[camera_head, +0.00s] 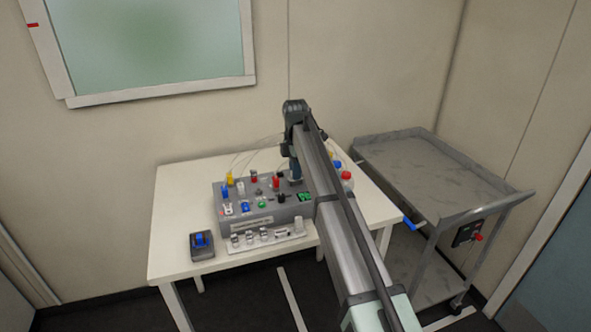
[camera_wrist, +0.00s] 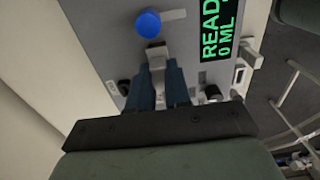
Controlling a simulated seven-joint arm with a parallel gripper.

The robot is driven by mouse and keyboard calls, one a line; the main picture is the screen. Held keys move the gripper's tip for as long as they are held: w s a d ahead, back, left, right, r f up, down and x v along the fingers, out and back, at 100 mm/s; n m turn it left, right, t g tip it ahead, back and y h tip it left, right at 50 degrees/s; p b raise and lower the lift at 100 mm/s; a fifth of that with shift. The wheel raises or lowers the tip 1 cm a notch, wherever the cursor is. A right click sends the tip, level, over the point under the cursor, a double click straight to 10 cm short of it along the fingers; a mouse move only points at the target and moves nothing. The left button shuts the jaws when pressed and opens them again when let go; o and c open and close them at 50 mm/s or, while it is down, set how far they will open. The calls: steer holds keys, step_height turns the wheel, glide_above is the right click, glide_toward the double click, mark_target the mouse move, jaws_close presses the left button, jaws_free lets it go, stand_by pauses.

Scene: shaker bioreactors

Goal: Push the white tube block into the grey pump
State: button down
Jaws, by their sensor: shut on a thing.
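My gripper (camera_wrist: 160,88) shows in the wrist view with two dark blue fingers shut on a small pale block, which I take to be the white tube block (camera_wrist: 157,60). The block sticks out past the fingertips toward the grey panel (camera_wrist: 180,50). Whether it touches the panel or is seated in anything, I cannot tell. In the head view my gripper (camera_head: 295,173) is low over the back right part of the grey console (camera_head: 262,219), and the block is hidden. I cannot single out the grey pump for certain.
A blue knob (camera_wrist: 148,23) and a green READY display (camera_wrist: 216,30) are close to the fingers. Several coloured fittings and thin tubes crowd the console. A dark box with a blue top (camera_head: 201,246) sits on the white table (camera_head: 180,198). A grey cart (camera_head: 420,172) stands right.

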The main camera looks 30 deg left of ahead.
steer(key=shift+f, duration=0.2)
steer(key=c, duration=1)
jaws_free()
step_height(320, 180, up, 14)
steer(key=shift+f, duration=0.1)
